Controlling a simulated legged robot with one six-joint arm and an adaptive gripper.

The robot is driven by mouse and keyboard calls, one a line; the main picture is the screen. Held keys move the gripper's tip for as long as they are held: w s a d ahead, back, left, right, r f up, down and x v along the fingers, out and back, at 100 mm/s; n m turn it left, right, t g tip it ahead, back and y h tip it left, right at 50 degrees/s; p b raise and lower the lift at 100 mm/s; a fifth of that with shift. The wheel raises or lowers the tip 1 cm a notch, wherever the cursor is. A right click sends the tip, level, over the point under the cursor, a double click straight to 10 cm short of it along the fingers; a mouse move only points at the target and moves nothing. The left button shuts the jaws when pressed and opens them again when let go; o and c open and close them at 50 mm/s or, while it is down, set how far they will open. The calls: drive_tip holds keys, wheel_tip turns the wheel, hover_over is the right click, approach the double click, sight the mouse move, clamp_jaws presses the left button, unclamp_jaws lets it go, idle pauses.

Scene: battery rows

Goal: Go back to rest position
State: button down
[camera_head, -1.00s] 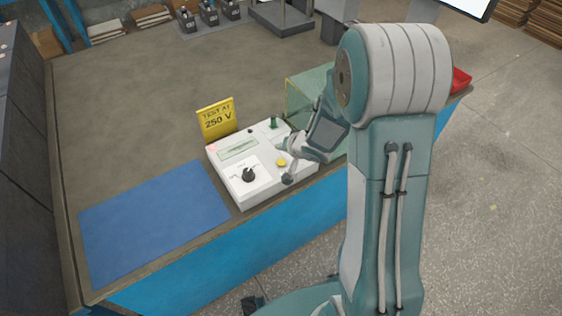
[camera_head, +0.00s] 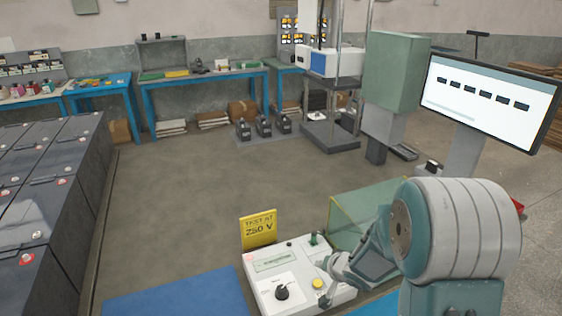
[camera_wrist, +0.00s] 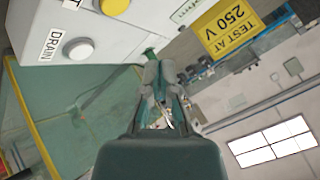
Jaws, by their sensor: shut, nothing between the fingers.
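My gripper (camera_head: 332,272) is shut and empty. In the head view it is over the right side of a white test box, close to a yellow button (camera_head: 318,283). The box (camera_head: 262,292) has a black dial (camera_head: 282,292), a display and a green knob (camera_head: 315,239). My arm stands to the right and hides part of the table. Whether my gripper touches the box cannot be told.
A yellow sign (camera_head: 258,229) reading TEST AT 250 V stands behind the box. A clear green-tinted guard (camera_head: 360,212) is right of it. A blue mat (camera_head: 180,294) lies front left. Dark battery cabinets (camera_head: 45,180) line the left; a monitor (camera_head: 485,100) stands right. Middle floor is clear.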

drive_tip(key=s+d+r+n+h, duration=0.1)
drive_tip(key=s+d+r+h, duration=0.2)
drive_tip(key=r, duration=0.5)
drive_tip(key=s+d+r+h, duration=0.25)
drive_tip(key=s+r, duration=0.35)
drive_tip(key=r, duration=0.3)
drive_tip(key=s+a+r+n+g+y, duration=0.1)
drive_tip(key=s+a+r, duration=0.1)
drive_tip(key=s, duration=0.7)
drive_tip(key=s+a+r+n+g+y, duration=0.1)
drive_tip(key=s+a+r+n, duration=0.1)
drive_tip(key=s, duration=0.7)
drive_tip(key=shift+a+r+g, duration=0.4)
drive_tip(key=shift+a+r, duration=0.1)
drive_tip(key=shift+a, duration=0.4)
idle(3.6)
